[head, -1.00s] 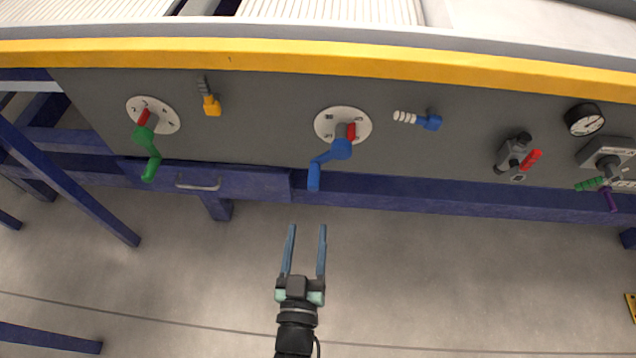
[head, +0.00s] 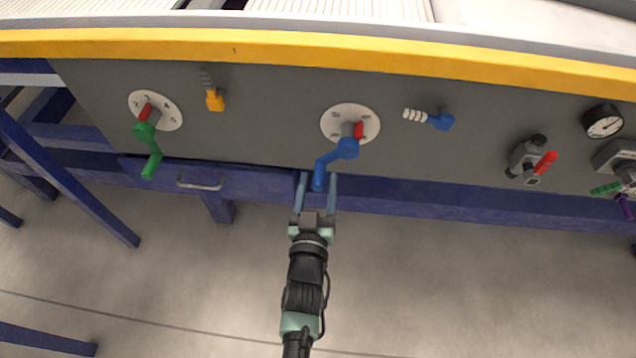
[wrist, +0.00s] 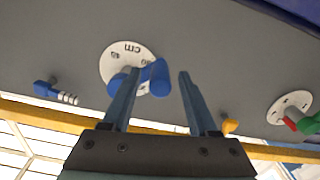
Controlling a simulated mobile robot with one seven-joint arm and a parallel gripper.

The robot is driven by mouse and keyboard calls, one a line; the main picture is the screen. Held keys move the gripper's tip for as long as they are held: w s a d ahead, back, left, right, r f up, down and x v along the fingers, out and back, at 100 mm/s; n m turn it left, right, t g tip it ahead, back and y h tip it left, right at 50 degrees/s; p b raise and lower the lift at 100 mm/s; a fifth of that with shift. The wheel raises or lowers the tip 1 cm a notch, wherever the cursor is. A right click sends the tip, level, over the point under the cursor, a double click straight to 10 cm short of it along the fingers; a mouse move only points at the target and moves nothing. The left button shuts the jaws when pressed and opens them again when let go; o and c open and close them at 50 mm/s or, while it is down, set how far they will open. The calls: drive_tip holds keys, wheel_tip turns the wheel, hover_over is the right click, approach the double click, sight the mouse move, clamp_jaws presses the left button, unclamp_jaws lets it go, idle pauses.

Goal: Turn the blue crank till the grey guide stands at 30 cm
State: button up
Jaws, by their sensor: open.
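The blue crank (head: 336,158) sits on a round white dial (head: 350,124) with a red pointer, on the grey panel. Its arm slants down and left to a handle. My gripper (head: 318,188) is open, with a fingertip on either side of the handle's lower end in the head view. In the wrist view the crank (wrist: 158,78) shows between and beyond my open fingers (wrist: 155,95), partly behind the left one. I cannot tell whether the fingers touch it. The dial's numbers are too small to read. I cannot make out the grey guide.
A green crank (head: 147,150) on its own dial is at the left. A yellow knob (head: 215,100) and a blue knob (head: 440,121) stick out of the panel. A red-handled valve (head: 530,160) and a gauge (head: 602,121) are at the right. A blue beam (head: 420,198) runs below.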

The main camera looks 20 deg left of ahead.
clamp_jaws()
idle(1.3)
